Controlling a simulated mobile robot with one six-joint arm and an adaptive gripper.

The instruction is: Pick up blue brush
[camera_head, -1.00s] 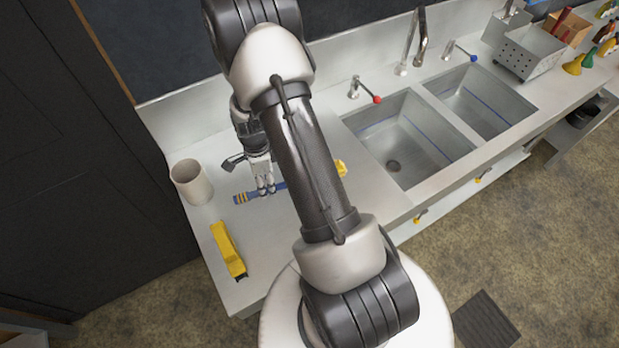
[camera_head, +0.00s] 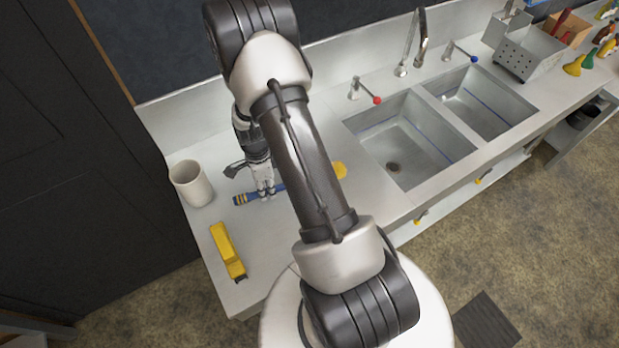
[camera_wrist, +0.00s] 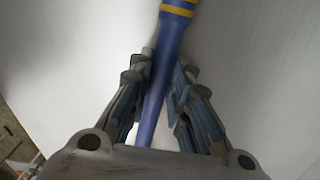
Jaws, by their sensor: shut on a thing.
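The blue brush (camera_head: 243,199) lies along the counter, its handle end banded with yellow stripes. Part of it is hidden behind my arm; a yellow piece (camera_head: 339,170) shows on the arm's other side and may be its head. My gripper (camera_head: 266,191) is down at the counter around the handle. In the wrist view the blue handle (camera_wrist: 168,62) runs between the two fingers of my gripper (camera_wrist: 163,85), which are shut on it. The brush looks at or very near counter height; I cannot tell whether it is lifted.
A white cup (camera_head: 191,184) stands left of the brush. A yellow tool (camera_head: 228,251) lies near the counter's front left edge. Two sink basins (camera_head: 410,140) with taps are to the right. A perforated metal box (camera_head: 528,52) stands at the far right.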

